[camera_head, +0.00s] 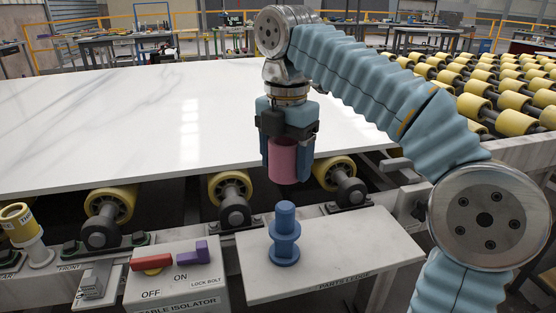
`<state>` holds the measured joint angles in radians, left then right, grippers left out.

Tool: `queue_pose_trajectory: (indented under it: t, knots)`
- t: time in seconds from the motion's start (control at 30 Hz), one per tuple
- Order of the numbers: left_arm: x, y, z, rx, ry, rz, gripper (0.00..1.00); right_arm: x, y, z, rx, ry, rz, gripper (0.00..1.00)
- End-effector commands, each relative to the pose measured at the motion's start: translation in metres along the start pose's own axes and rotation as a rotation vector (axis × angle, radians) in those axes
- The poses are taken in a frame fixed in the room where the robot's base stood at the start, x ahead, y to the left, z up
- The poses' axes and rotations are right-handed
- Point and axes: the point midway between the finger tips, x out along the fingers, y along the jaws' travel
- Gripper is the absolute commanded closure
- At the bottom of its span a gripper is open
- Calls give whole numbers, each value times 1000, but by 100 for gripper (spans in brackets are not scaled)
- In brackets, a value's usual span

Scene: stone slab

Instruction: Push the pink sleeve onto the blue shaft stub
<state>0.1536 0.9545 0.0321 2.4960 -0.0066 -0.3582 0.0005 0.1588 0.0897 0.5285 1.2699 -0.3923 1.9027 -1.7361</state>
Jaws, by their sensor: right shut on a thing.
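The pink sleeve (283,160) is held upright between the fingers of my right gripper (285,158), which is shut on it and points down. The blue shaft stub (285,235) stands upright on the light ledge (340,262), with a wide flange partway down and a narrower top. The sleeve hangs above the stub, apart from it, with a visible gap between them in the picture. How well the two line up in depth I cannot tell. My left gripper is not in view.
A large white slab (120,120) lies behind on yellow rollers (110,205). At the front left is a box (180,292) with a red handle (151,262) and a purple piece (193,253). A yellow-topped post (18,225) stands at the far left. The ledge around the stub is clear.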

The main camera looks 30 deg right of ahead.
Motion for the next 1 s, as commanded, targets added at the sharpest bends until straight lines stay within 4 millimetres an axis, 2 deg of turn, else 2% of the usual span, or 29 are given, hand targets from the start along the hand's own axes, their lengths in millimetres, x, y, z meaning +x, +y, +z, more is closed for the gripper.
queue_pose_trajectory:
  t: [0.37, 0.8, 1.0]
  knots:
    - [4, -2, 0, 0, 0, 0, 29, 5, 0, 0, 2, 0, 0, 64]
    - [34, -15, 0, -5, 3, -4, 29, 46, 0, 0, 3, -1, 0, 64]
    - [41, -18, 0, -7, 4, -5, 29, 58, 0, 0, 3, -1, 1, 64]
